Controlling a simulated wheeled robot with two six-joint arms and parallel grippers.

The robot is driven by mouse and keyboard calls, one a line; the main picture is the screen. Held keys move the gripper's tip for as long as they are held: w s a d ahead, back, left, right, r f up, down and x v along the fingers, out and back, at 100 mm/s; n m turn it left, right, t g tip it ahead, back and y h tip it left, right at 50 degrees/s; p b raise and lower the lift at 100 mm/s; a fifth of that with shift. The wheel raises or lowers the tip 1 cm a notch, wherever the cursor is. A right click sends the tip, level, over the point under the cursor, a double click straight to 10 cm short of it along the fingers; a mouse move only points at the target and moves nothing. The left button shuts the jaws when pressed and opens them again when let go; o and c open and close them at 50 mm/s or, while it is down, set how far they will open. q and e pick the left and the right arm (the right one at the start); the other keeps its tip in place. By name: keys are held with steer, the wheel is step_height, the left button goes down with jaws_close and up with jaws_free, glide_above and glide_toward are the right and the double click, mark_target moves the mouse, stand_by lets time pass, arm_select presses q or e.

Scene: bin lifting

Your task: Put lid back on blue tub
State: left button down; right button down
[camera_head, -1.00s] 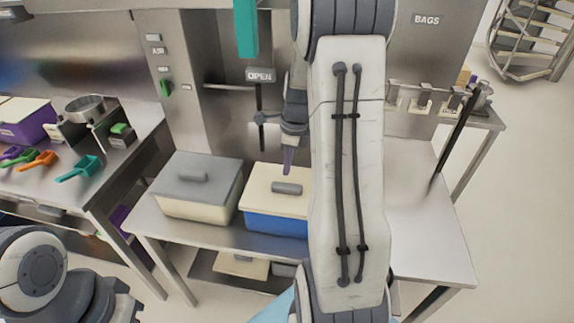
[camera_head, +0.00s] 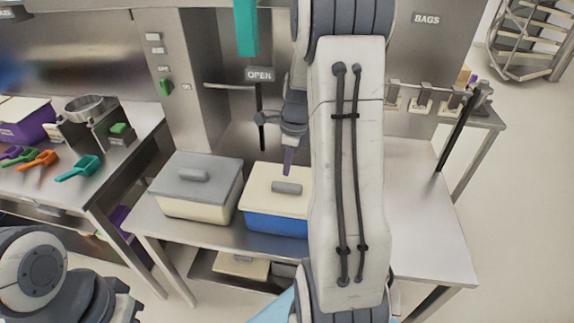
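The blue tub (camera_head: 272,223) stands on the steel bench, its right part hidden behind my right arm. A cream lid (camera_head: 262,179) with a grey handle (camera_head: 287,187) lies on top of the tub, and its right side is hidden. My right gripper (camera_head: 288,168) hangs just above the handle, pointing down. Its purple fingers look close together, but the arm and the view angle hide whether they are open. My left arm shows at the lower left, and its gripper is not clearly seen.
A cream tub with a grey lid (camera_head: 188,165) stands left of the blue tub. Scoops (camera_head: 79,168), a purple bin (camera_head: 30,112) and a metal bowl (camera_head: 85,107) are on the left table. The bench at the right (camera_head: 425,235) is clear.

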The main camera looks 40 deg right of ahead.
mark_target(286, 184)
steer(key=shift+f+b, duration=1.25)
steer(key=shift+f, duration=0.9)
steer(key=shift+r, duration=0.1)
